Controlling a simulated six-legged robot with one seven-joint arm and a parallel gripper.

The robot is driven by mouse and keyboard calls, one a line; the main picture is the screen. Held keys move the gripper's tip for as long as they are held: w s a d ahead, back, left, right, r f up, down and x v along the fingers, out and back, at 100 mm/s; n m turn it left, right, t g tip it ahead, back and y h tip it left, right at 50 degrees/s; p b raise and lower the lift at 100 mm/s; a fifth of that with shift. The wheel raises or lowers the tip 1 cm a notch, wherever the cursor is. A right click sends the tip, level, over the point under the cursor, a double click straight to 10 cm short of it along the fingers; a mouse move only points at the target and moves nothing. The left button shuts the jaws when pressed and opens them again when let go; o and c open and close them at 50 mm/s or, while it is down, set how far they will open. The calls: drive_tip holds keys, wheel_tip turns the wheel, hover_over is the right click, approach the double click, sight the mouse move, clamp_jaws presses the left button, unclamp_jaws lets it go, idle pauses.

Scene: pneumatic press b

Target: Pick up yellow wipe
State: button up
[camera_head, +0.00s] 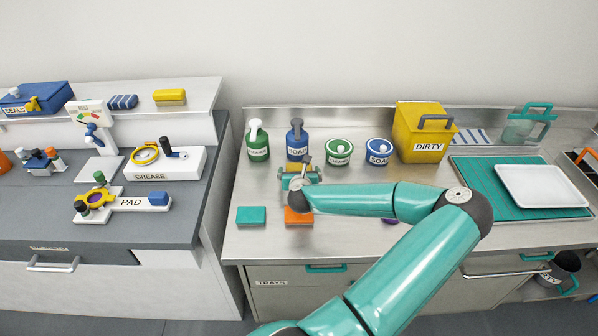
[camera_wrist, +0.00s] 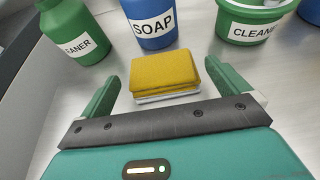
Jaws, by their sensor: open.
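The yellow wipe (camera_wrist: 163,68) is a folded yellow pad with a pale layer beneath, lying flat on the steel counter. In the wrist view it lies between the green fingers of my gripper (camera_wrist: 162,76), near their tips. Bare counter shows between the wipe and each finger, so the gripper is open and holds nothing. In the head view my gripper (camera_head: 300,177) is low over the counter in front of the blue soap bottle (camera_head: 297,143), and it largely hides the wipe there.
A green cleaner bottle (camera_head: 258,146), two round tubs (camera_head: 339,153) and a yellow DIRTY bin (camera_head: 419,128) stand behind. A teal pad (camera_head: 251,216) and an orange pad (camera_head: 299,217) lie in front. A white tray (camera_head: 542,187) is at right.

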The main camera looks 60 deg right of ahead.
sight(299, 166)
drive_tip(key=x, duration=0.5)
drive_tip(key=c, duration=0.9)
drive_tip(key=shift+r, duration=0.1)
drive_tip(key=shift+r, duration=0.3)
wheel_tip(299, 166, up, 2)
drive_tip(key=shift+r, duration=0.1)
drive_tip(key=shift+w+d+r+v, duration=0.2)
drive_tip(key=shift+r+v, duration=0.35)
drive_tip(key=shift+v, duration=2.25)
drive_tip(key=shift+w+d+r+v, duration=0.15)
drive_tip(key=shift+r+v, duration=0.35)
drive_tip(key=shift+v, duration=2.35)
drive_tip(key=shift+w+d+r+v, duration=0.1)
drive_tip(key=shift+w+r+v, duration=0.3)
drive_tip(key=shift+v, duration=2.4)
